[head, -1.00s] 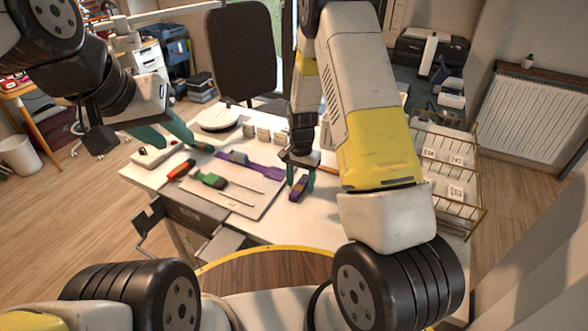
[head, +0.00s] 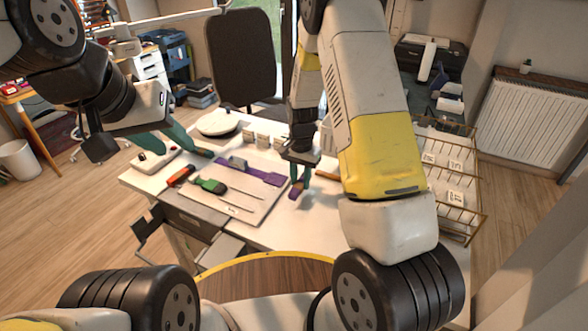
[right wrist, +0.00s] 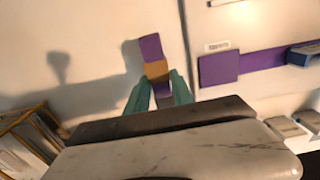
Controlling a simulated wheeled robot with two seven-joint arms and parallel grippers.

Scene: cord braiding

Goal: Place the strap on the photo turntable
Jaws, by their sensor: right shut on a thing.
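My right gripper (head: 300,178) is shut on a short purple strap with a tan band (right wrist: 156,70). The strap sticks out beyond the teal fingertips in the right wrist view, above a pale surface. In the head view this strap (head: 296,192) hangs at the right side of the board. The photo turntable (head: 217,123), a white round disc, stands at the back left of the table and looks empty. My left gripper (head: 192,143) has teal fingers over the table's left side, in front of the turntable; its opening is unclear.
Small pale blocks (head: 262,139) stand behind. A wire rack (head: 455,190) is at right. The table's front right is clear.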

